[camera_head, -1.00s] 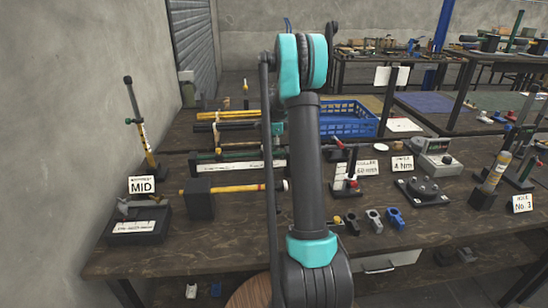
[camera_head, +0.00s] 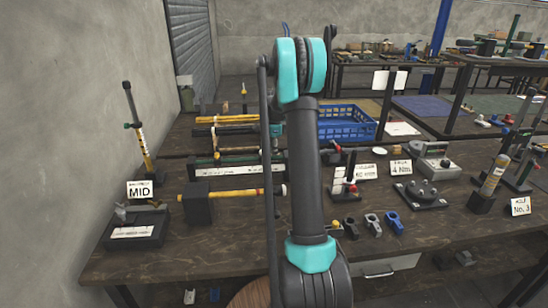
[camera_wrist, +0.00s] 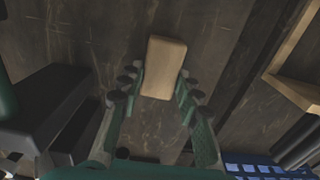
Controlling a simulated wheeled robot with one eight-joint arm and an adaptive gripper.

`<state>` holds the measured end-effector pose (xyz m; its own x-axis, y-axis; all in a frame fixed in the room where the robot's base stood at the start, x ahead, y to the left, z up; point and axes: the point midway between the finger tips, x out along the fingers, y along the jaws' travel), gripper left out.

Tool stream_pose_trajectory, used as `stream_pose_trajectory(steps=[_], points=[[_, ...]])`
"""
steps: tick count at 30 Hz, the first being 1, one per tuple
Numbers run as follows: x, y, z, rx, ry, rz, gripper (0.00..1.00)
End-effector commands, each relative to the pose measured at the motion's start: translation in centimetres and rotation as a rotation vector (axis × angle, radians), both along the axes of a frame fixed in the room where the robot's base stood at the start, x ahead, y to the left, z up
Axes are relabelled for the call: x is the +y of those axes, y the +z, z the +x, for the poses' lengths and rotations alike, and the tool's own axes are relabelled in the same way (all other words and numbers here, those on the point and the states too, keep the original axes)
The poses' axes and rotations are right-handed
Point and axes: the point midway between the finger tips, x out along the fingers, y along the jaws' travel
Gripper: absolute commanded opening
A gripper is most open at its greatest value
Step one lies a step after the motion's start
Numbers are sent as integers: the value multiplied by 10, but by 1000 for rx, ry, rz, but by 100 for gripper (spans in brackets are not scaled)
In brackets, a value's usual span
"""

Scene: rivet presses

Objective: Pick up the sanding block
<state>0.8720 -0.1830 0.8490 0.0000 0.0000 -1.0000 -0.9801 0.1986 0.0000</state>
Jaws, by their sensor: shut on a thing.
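The sanding block (camera_wrist: 163,67) is a tan, wood-coloured block, seen in the wrist view between the fingertips of my gripper (camera_wrist: 160,86). In the head view my own arm hides the block and the gripper.
A blue crate (camera_head: 347,121) stands behind my arm on the bench (camera_head: 235,236). A black block with a yellow rod (camera_head: 238,194) lies left of the arm. Small clamps (camera_head: 372,223) and a grey fixture (camera_head: 422,193) are on the right.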

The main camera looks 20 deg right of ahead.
Motion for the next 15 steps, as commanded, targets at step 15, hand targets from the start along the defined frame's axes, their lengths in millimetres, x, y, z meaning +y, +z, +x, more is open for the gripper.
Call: stream_pose_trajectory(steps=[15], points=[[0, 126, 0, 0, 0, 0, 5]])
